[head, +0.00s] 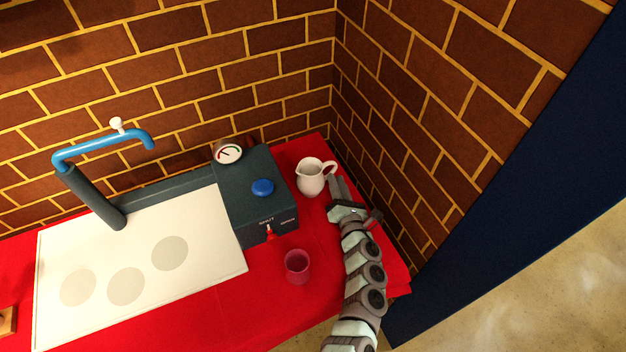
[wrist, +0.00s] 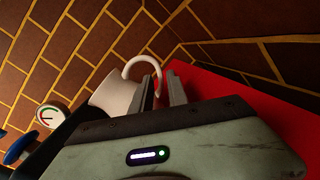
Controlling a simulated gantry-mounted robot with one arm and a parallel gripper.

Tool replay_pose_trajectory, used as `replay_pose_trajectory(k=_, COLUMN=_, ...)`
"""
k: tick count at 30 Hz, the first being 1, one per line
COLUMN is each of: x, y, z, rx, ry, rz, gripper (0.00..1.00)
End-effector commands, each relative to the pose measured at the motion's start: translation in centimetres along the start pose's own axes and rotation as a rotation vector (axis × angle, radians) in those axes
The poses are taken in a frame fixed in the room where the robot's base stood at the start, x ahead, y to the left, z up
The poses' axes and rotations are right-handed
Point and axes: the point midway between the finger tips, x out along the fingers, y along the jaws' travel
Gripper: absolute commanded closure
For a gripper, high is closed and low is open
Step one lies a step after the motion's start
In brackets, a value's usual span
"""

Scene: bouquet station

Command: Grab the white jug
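The white jug (head: 311,178) stands upright on the red cloth at the far right of the table, close to the brick wall. Its handle points right, towards my gripper (head: 340,186). In the wrist view the jug (wrist: 113,97) is left of my gripper (wrist: 160,80), and its curved handle reaches over to the fingers. The two fingers are apart, and the handle's outer end shows behind or between them. I cannot tell whether either finger touches it. The jug's lower part is hidden in the wrist view.
A dark box with a blue button (head: 263,187) and a gauge (head: 228,153) stands just left of the jug. A pinkish cup (head: 297,266) is nearer the front. A blue tap (head: 100,146) rises behind the white board (head: 205,250). The brick wall is close on the right.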

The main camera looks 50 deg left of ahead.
Motion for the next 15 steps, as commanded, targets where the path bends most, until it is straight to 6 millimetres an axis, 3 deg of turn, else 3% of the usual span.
replay_pose_trajectory(k=9, x=3.6, y=0.0, z=0.1, rx=0.001, ry=-0.002, rz=0.001, gripper=0.80)
replay_pose_trajectory(k=15, x=4.6, y=0.1, z=0.0, rx=0.002, ry=0.000, rz=0.002, gripper=0.80)
